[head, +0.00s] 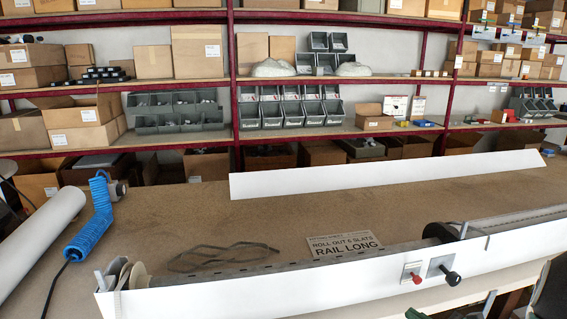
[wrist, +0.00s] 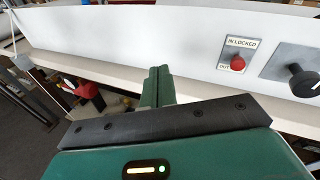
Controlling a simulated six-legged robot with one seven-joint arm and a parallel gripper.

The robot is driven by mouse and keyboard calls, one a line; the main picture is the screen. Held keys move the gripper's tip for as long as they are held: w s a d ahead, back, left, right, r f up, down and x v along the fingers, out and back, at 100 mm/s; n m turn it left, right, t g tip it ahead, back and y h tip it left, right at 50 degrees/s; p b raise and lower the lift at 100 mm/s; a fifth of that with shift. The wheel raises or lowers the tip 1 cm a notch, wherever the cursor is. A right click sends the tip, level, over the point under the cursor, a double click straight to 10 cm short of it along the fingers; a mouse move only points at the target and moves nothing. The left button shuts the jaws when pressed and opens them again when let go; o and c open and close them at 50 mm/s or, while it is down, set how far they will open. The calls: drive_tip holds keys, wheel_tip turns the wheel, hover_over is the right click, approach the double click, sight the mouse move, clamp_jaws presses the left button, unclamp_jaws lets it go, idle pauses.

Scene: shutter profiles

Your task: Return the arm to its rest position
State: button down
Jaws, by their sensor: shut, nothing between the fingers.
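My gripper (wrist: 158,76) shows in the wrist view with its two green fingers together and nothing between them. Its fingertips point toward the white front panel (wrist: 130,45) of the long rail unit, left of and below the red button (wrist: 238,63). Whether the fingertips touch the panel or the pale edge below it, I cannot tell. In the head view the gripper is not clearly seen; small green parts show at the bottom right edge.
The rail unit (head: 270,284) runs along the bench front, with a red button (head: 416,279) and black knob (head: 452,278). Behind lie a sign (head: 343,246), a white strip (head: 380,175) and a blue coiled hose (head: 92,226). Shelves of boxes line the back.

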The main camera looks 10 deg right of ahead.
drive_tip(key=s+a+r+n+g+y, duration=0.1)
drive_tip(key=s+a+r+n+g, duration=0.1)
drive_tip(key=a+n+g, duration=0.6)
drive_tip(key=s+a+r+n+g+y, duration=0.1)
drive_tip(key=s+a+r+n+g, duration=0.15)
drive_tip(key=a+n, duration=0.7)
drive_tip(key=s+a+r+n+h, duration=0.5)
drive_tip(key=s+r+n+h, duration=0.1)
drive_tip(key=n, duration=0.5)
drive_tip(key=shift+s+a+r+t+h, duration=0.15)
drive_tip(key=shift+s+r+t+h, duration=0.4)
drive_tip(key=shift+h, duration=0.85)
drive_tip(key=shift+w+r+n, duration=0.1)
drive_tip(key=shift+n, duration=0.15)
